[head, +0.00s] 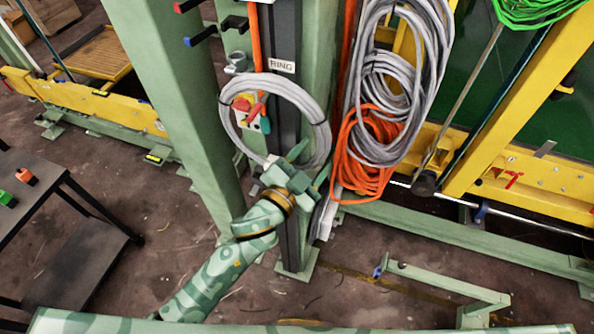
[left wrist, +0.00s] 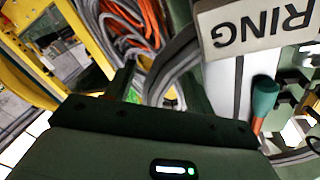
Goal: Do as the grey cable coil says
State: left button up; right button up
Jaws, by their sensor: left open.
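A grey cable coil (head: 224,122) hangs as a round loop on the dark post, below a white label reading RING (head: 282,65). My left gripper (head: 310,165) is open at the lower right part of this loop. In the left wrist view the label (left wrist: 258,27) shows upside down and close. There, grey cable (left wrist: 172,66) passes between or just beyond the open fingers of my left gripper (left wrist: 158,85); I cannot tell which. A larger grey coil (head: 437,50) hangs to the right. My right gripper is not in view.
A red and yellow switch (head: 241,103) and a teal-handled tool (head: 265,125) sit inside the loop. An orange cable bundle (head: 362,165) hangs close to the right. Blue and red hooks (head: 203,35) stick out upper left. A dark cart (head: 75,215) stands at the left.

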pick_arm(q)
jog(key=v, duration=1.6)
jog(key=s+a+f+n+g+y+b, duration=0.1)
jog(key=s+a+f+g+y, duration=0.15)
jog(key=f, duration=0.75)
jog(key=s+a+f+n+g+y, duration=0.2)
jog(key=a+f, duration=0.2)
jog(key=f, duration=0.7)
jog(key=s+a+f+n+g+y+b, duration=0.1)
jog(key=s+a+f+g+y, duration=0.15)
jog(key=f, duration=0.75)
jog(key=s+a+f+n+g+y+b, duration=0.1)
jog(key=s+a+f+n+g+b, duration=0.1)
jog(key=s+f, duration=0.8)
jog(key=s+a+f+n+g+y+b, duration=0.1)
jog(key=s+a+f+g, duration=0.4)
jog(key=s+f, duration=0.6)
jog(key=shift+s+a+n+y+b, duration=0.3)
jog(key=shift+s+a+n+b, duration=0.25)
jog(key=shift+s+a+n, duration=0.55)
jog(key=shift+w, duration=0.1)
